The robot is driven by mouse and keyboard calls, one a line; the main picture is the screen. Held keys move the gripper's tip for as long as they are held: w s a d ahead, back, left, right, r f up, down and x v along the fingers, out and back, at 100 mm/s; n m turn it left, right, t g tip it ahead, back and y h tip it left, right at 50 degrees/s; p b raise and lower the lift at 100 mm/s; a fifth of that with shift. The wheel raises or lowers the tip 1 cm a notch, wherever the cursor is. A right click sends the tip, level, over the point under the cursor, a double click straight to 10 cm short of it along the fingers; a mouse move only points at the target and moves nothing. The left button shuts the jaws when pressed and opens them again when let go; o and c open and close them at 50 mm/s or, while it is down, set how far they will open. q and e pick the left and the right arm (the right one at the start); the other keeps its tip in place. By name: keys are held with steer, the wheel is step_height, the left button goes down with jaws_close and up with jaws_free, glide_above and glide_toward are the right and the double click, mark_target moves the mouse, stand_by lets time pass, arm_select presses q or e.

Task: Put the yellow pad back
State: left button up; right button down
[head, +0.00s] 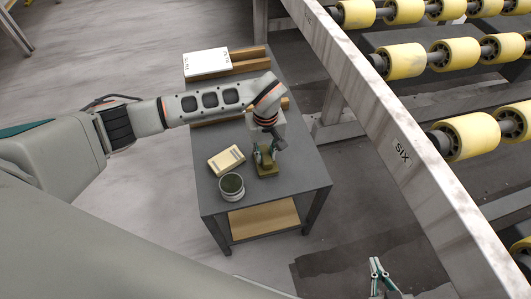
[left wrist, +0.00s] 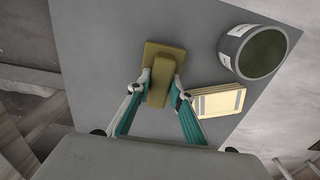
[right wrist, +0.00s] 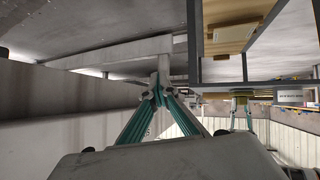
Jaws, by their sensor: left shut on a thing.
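An olive-yellow pad with a raised grip bar (left wrist: 158,90) is in my left gripper (left wrist: 160,88), whose fingers close on both sides of the bar. In the head view the pad (head: 266,170) is at the grey table's surface, right of a can (head: 232,187). It looks flat and on or very close to the tabletop; I cannot tell whether it touches. My right gripper (head: 377,274) is away from the table at the lower right. In the right wrist view its fingertips (right wrist: 161,88) meet with nothing visible between them.
A pale yellow block or booklet (head: 226,160) lies left of the pad on the table (head: 308,185). A white sheet or box (head: 207,62) and wooden bars (head: 249,54) are at the table's far end. A long slab (head: 400,150) and yellow rollers (head: 470,136) stand right.

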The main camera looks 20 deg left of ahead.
mark_target(265, 153)
arm_select(q)
steer(key=o, duration=1)
steer(key=shift+f, duration=0.1)
step_height(265, 153, up, 6)
steer(key=shift+w+r+p, duration=0.1)
steer(key=shift+w+p, duration=0.05)
steer(key=shift+p, duration=0.6)
step_height(265, 153, up, 6)
steer(key=shift+r+p, duration=0.1)
steer(key=shift+p, duration=0.45)
arm_select(e)
steer(key=shift+s+d, duration=0.15)
steer(key=shift+s, duration=0.45)
